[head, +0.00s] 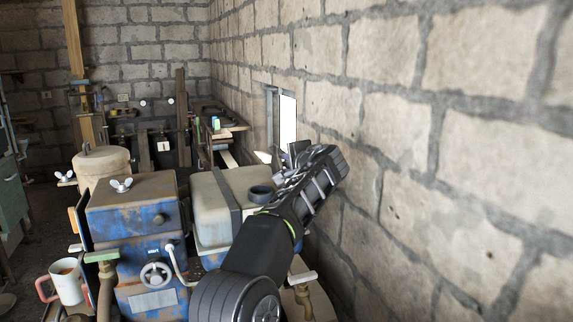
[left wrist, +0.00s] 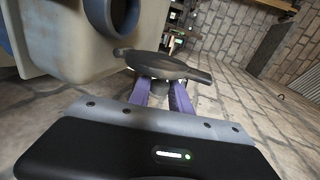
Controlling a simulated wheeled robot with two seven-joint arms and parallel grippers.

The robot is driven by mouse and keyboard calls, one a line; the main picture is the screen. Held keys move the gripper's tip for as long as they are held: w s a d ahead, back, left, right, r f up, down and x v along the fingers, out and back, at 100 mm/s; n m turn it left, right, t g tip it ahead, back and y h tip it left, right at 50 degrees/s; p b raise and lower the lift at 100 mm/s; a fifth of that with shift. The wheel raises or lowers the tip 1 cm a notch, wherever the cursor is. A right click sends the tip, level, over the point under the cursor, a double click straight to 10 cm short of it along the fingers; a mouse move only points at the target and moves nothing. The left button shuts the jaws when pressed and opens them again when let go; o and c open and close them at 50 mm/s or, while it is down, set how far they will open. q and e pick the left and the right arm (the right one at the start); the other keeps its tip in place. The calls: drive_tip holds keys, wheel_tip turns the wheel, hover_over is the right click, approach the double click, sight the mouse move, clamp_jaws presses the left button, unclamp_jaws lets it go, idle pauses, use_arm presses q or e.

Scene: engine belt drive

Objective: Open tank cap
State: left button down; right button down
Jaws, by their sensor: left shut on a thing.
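The tank (head: 212,205) is a beige box with a dark strap, at the middle of the engine in the head view. Its round dark filler neck (head: 261,194) is uncovered on top. In the left wrist view the tank (left wrist: 70,50) and its neck (left wrist: 118,15) fill the upper left. My left gripper (left wrist: 165,92) has purple fingers shut on the dark cap (left wrist: 162,66), a disc with winged lugs. The cap is apart from the neck. In the head view my left gripper (head: 296,154) is right of and above the neck, near the wall. My right gripper is not in view.
A stone block wall (head: 440,130) with a bright window (head: 287,117) runs close along the right. Left of the tank stands a blue engine housing (head: 135,225) with a wing nut (head: 121,184). A white mug (head: 66,284) is at lower left. Shelves and clutter stand behind.

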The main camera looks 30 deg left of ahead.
use_arm(q)
drive_tip(key=shift+d+r, duration=0.1)
drive_tip(key=c, duration=1.3)
unclamp_jaws()
drive_tip(key=shift+o, duration=0.6)
drive_tip(key=shift+s+d+b, duration=0.4)
drive_tip(key=shift+b, duration=0.15)
drive_tip(key=b+v, duration=0.3)
drive_tip(key=v, duration=0.4)
